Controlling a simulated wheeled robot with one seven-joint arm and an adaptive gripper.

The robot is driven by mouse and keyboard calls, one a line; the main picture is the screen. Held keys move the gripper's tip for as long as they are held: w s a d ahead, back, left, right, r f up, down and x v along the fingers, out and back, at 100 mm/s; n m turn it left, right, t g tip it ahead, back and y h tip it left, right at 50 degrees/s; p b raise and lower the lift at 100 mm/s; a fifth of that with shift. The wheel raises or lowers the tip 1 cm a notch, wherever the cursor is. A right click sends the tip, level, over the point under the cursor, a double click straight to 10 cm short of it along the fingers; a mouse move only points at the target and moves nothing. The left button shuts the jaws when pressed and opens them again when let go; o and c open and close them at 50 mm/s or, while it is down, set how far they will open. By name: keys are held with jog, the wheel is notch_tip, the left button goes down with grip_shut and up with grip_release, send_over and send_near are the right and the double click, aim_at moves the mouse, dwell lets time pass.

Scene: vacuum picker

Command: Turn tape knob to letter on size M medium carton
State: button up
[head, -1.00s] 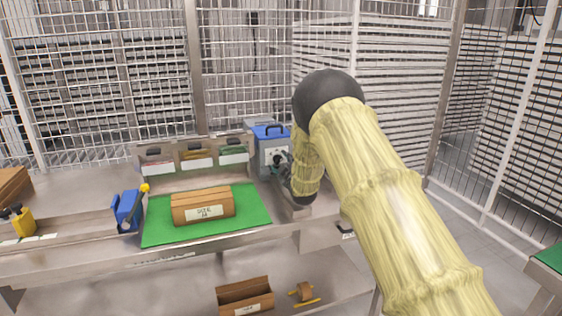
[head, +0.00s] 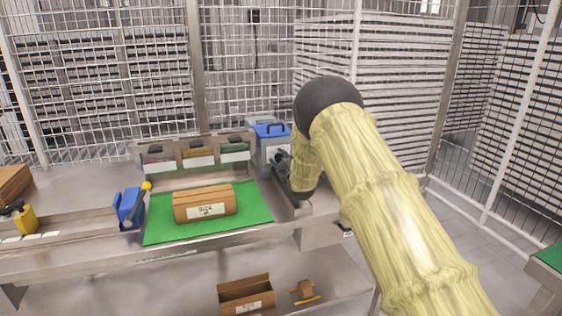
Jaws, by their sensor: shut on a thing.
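The brown carton (head: 203,196) lies on the green mat (head: 255,215). Its white label reads "SIZE" with a small letter below, too blurred to read surely. The tape machine (head: 265,151), grey with a blue top and handle, stands behind the mat's right corner. My gripper (head: 279,158) is at the machine's front face, shut on what appears to be its tape knob. The gripper and wrist hide most of the knob, and its setting and letters cannot be read.
A blue tool with a yellow-tipped lever (head: 129,208) stands left of the mat. Several bins with coloured labels (head: 198,152) line the back. A yellow bottle (head: 20,217) is at far left. An open carton (head: 245,295) and a tape roll (head: 304,290) are on the lower shelf.

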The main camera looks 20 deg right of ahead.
jog(key=shift+f+n+b, duration=0.2)
jog(key=shift+n+b, duration=0.4)
jog(key=shift+b, duration=0.25)
jog(key=n+b, duration=0.2)
jog(key=shift+a+f+b, duration=0.1)
jog(key=shift+f+b, duration=0.05)
jog(key=shift+b, duration=0.15)
jog(key=n+b, duration=0.2)
jog(key=shift+n+b, duration=1.7)
jog(key=shift+n, duration=0.1)
jog(key=o, duration=1)
